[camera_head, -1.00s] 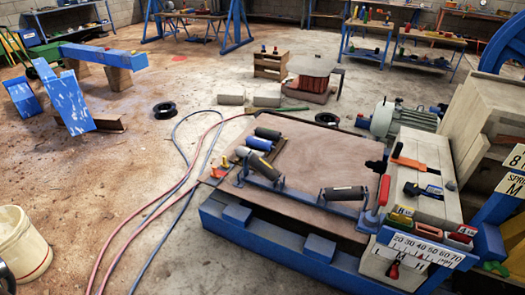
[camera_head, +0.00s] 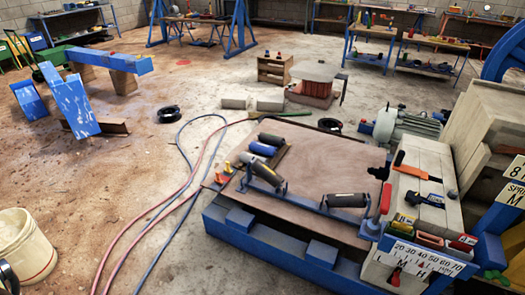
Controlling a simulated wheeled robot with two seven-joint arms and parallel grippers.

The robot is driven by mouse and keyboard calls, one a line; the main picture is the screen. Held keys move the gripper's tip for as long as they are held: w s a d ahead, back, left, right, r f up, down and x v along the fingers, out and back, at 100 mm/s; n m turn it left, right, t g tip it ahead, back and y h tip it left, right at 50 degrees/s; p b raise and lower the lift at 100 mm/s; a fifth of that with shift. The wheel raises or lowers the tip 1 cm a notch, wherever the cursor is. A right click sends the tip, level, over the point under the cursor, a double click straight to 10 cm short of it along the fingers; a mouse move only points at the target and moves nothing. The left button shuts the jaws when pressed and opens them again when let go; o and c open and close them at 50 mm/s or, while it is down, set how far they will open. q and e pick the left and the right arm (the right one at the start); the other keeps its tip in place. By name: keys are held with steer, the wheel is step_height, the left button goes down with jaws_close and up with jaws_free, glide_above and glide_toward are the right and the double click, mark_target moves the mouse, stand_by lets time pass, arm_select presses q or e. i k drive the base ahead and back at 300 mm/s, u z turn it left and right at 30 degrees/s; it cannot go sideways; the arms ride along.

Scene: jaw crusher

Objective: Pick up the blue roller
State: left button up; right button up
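The blue roller (camera_head: 262,149) lies at the left edge of the brown plate on the blue-framed machine. It is in a row of rollers, between a dark grey-green roller (camera_head: 271,139) behind it and a grey roller (camera_head: 257,164) in front. The grey roller lies tilted over the end of a blue bracket bar and partly overlaps the blue roller in the view. Neither of my grippers shows in the head view.
A black roller (camera_head: 346,200) sits at the bar's right end. A red-handled tool (camera_head: 384,203), an orange-handled tool (camera_head: 400,165) and a scale plate (camera_head: 425,257) are at the right. Hoses (camera_head: 160,207) cross the floor left of the machine. The brown plate's middle (camera_head: 325,160) is clear.

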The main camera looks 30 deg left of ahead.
mark_target(264, 149)
steer(key=k, duration=0.5)
steer(key=u, duration=1.9)
steer(key=i, duration=6.8)
steer(key=z, duration=4.1)
steer(key=i, duration=0.55)
steer(key=u, duration=0.05)
